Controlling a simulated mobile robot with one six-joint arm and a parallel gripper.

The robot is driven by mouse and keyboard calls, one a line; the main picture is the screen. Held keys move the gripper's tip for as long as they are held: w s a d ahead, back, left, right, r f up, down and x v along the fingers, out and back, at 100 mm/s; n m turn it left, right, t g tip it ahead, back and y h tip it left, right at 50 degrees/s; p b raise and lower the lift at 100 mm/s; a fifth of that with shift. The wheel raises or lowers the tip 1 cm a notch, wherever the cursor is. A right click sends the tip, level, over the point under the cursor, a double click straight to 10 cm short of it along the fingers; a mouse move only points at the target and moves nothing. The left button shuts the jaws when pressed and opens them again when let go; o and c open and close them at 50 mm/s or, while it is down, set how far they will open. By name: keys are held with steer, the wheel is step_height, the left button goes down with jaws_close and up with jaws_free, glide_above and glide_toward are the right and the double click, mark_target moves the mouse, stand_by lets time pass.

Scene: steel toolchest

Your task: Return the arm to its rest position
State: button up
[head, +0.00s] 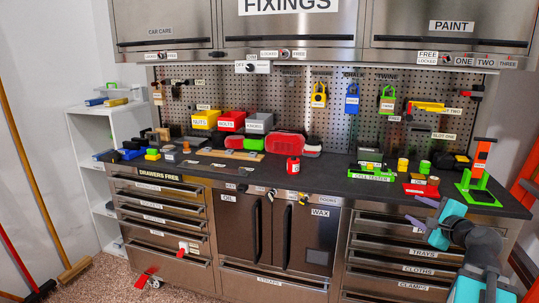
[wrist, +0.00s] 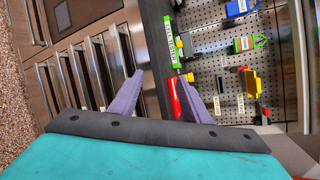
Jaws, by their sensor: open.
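My gripper (head: 425,212) is at the right of the head view, in front of the right end of the toolchest. Its two purple fingers stand apart with nothing between them. In the wrist view my gripper (wrist: 158,95) is also open and empty, and the picture is turned on its side. The fingers point toward the chest's drawers and worktop edge. Whether a fingertip touches anything I cannot tell, but none appears to. My teal arm links are folded below the gripper at the lower right of the head view.
The dark worktop (head: 300,182) holds a green cell tester (head: 371,177), a red tray (head: 421,190) and a green stand with an orange part (head: 480,170) near the gripper. Drawers (head: 400,269) lie below. An orange ladder-like frame (head: 525,185) stands at the far right.

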steer(key=w+a+f+n+g+y+p, duration=0.1)
steer(key=w+a+f+g+y, duration=0.1)
steer(key=a+f, duration=0.7)
steer(key=w+a+f+n+g+y+p, duration=0.1)
steer(key=w+a+f+n+g, duration=0.1)
steer(key=a+f, duration=0.7)
steer(key=s+a+f+n+g+y+p, duration=0.1)
steer(key=s+a+f+n+g, duration=0.15)
steer(key=a+f, duration=0.6)
steer(key=s+a+f+n+g+y+p, duration=0.1)
steer(key=s+a+f+n+g, duration=0.25)
steer(key=f, duration=0.85)
steer(key=s+a+f+n+g+p, duration=0.1)
steer(key=s+a+f+n+g, duration=0.15)
steer(key=s+a+f, duration=0.45)
steer(key=s+a+f+n+g+p, duration=0.1)
steer(key=s+a+f+n+g, duration=0.15)
steer(key=s+f, duration=0.7)
steer(key=s+d+f+n+g+h, duration=0.2)
steer(key=s+n, duration=0.2)
steer(key=s, duration=0.5)
steer(key=s+d+f+n+g+h, duration=0.2)
steer(key=s+n, duration=0.3)
steer(key=s, duration=0.3)
steer(key=shift+s+d+n+g+h, duration=0.3)
steer(key=shift+s+d+g+h, duration=0.15)
steer(key=shift+g, duration=0.25)
